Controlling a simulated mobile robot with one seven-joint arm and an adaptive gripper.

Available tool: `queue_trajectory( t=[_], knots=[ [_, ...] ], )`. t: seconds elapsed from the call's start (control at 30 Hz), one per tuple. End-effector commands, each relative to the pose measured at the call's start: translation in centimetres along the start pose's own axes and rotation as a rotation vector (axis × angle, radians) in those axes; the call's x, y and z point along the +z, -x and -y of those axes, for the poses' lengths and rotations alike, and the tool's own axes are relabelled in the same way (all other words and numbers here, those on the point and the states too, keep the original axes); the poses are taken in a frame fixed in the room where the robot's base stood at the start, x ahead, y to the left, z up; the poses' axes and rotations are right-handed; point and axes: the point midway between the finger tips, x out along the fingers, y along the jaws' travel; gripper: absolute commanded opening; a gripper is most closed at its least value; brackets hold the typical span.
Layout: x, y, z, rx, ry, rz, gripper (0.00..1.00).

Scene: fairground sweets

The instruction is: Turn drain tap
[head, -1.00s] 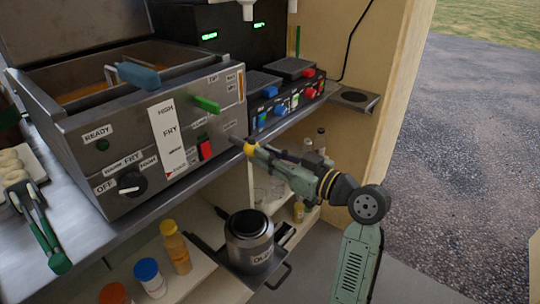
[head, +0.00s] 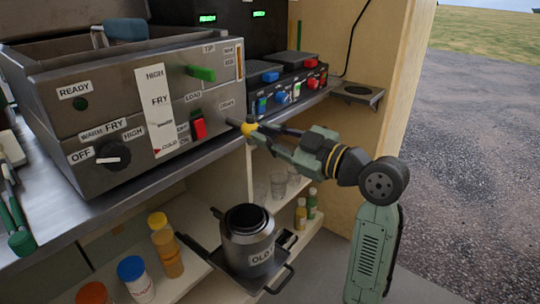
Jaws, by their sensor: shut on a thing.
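The drain tap (head: 247,129) sticks out from the lower right front of the steel fryer (head: 130,112), beside a small label. Its yellow part shows at the end of a short grey pipe. My gripper (head: 257,132) comes in from the right and is shut on the tap, with its fingers around the yellow part. The fingers hide some of the tap, so its exact angle is hard to tell. A metal pot (head: 247,238) marked "OLD" stands upright below on a dark pull-out tray (head: 213,262), apart from the tap.
The fryer front has a black knob (head: 113,156), a red switch (head: 198,128) and a green lever (head: 201,73). A control box with coloured knobs (head: 290,90) stands behind my gripper. Bottles (head: 167,250) stand on the lower shelf. Open ground lies to the right.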

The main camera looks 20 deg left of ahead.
Motion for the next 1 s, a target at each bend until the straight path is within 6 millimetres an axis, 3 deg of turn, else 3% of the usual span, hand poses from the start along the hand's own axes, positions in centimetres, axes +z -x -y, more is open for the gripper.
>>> queue_trajectory(
  t=[0.03,1.0],
  knots=[
    [0.68,-0.01,0.47,-0.001,0.047,0.000,0.00],
    [0.40,0.00,0.50,-0.002,0.898,0.000,0.00]
  ],
)
